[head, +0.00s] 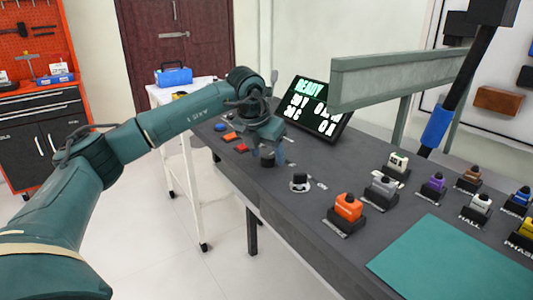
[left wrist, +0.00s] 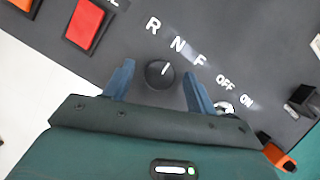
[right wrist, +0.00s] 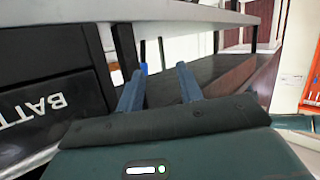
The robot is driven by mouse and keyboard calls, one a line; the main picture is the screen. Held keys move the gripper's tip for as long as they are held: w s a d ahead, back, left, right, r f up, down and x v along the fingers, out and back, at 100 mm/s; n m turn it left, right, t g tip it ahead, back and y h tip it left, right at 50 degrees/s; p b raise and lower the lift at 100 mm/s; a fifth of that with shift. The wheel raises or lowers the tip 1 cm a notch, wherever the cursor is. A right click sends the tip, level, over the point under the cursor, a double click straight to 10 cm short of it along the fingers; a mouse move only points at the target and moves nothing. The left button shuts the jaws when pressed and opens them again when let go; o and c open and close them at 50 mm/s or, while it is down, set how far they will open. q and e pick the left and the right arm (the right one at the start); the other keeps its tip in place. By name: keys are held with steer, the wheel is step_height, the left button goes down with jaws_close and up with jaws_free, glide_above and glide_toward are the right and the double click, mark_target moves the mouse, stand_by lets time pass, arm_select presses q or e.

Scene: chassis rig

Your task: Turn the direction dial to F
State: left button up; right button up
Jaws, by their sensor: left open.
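The direction dial (left wrist: 159,74) is a round black knob with a short white mark, on the dark panel beside the letters R, N and F. Its mark points up and right, roughly toward the N (left wrist: 177,45); the F (left wrist: 199,61) lies further right. My left gripper (left wrist: 158,80) is open, with one blue finger on each side of the dial and a gap to it. In the head view, my left gripper (head: 272,150) is over the bench and partly hides the dial. My right gripper (right wrist: 160,82) is open and empty.
A red button (left wrist: 85,24) is left of the dial and an OFF/ON switch (left wrist: 222,108) right of it. A display reading READY (head: 311,105) stands behind. Several coloured connectors, including an orange one (head: 348,207), and a green mat (head: 445,262) lie to the right.

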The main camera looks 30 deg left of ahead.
arm_select(q)
steer(key=shift+c, duration=0.5)
steer(key=c, duration=0.9)
